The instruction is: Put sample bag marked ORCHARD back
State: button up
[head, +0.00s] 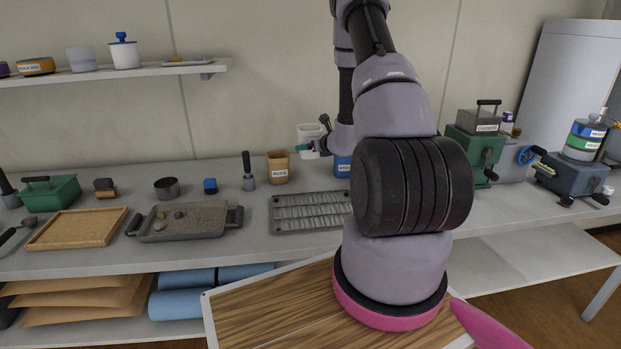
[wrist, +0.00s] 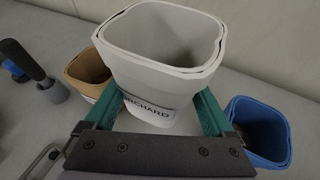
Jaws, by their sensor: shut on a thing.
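The white sample bag marked ORCHARD (wrist: 165,50) is between the two green fingers of my gripper (wrist: 157,108) in the wrist view. The fingers are shut on its sides, and its open top faces up. In the head view the white bag (head: 309,131) shows partly, near the wall, with my gripper (head: 308,147) at it. It appears raised above the bench, between a brown bag and a blue bag. My arm hides part of this area.
A brown bag (head: 278,167) with a label stands left of it, and a blue bag (head: 343,167) stands right. A ridged metal tray (head: 310,225) lies in front. A dark-handled tool (head: 248,172) stands left of the brown bag. Green and blue machines (head: 475,150) stand at the right.

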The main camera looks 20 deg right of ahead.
aim_at(311, 179)
notch_tip(311, 179, down, 10)
jog(key=shift+d+r, duration=0.1)
jog(key=shift+r, duration=0.15)
jog(key=shift+f, duration=0.1)
jog(key=o, duration=1.2)
jog(key=shift+o, duration=0.2)
